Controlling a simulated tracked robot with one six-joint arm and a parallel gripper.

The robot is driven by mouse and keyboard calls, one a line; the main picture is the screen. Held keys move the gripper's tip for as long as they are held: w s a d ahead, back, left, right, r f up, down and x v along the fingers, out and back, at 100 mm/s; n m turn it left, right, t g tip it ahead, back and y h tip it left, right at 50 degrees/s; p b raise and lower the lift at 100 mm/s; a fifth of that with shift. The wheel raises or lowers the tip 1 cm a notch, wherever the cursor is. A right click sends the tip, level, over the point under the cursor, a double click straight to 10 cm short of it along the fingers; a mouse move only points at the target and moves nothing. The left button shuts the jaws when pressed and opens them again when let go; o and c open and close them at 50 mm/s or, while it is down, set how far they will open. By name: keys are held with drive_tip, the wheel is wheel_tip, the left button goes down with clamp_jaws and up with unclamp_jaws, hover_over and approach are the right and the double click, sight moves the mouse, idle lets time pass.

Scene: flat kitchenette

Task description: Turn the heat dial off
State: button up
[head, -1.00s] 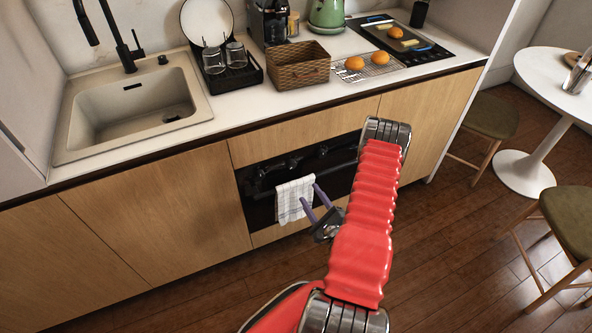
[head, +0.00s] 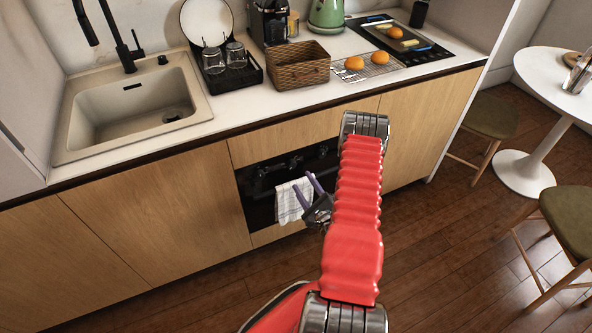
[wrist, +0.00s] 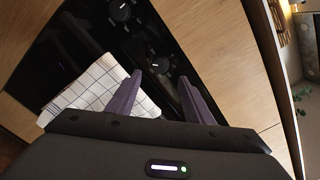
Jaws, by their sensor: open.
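The black oven front (head: 259,212) is set in the wooden cabinets and carries a row of dark round dials. In the wrist view one dial (wrist: 160,65) with a white mark shows between and beyond my fingertips; another dial (wrist: 119,10) is up and to its left. I cannot tell which is the heat dial. My gripper (head: 306,184) is open and empty in front of the oven. Its purple fingers (wrist: 160,82) point at the nearer dial and show no clear contact with it. My arm hides the oven's right part in the head view.
A checked white towel (head: 286,205) hangs on the oven front just left of my gripper, and it fills the left of the wrist view (wrist: 92,88). The counter (head: 235,110) overhangs above. Stools (head: 492,117) and a white table (head: 545,75) stand at right; the floor between is clear.

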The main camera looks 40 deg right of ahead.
sight(293, 166)
drive_tip(key=x, duration=0.8)
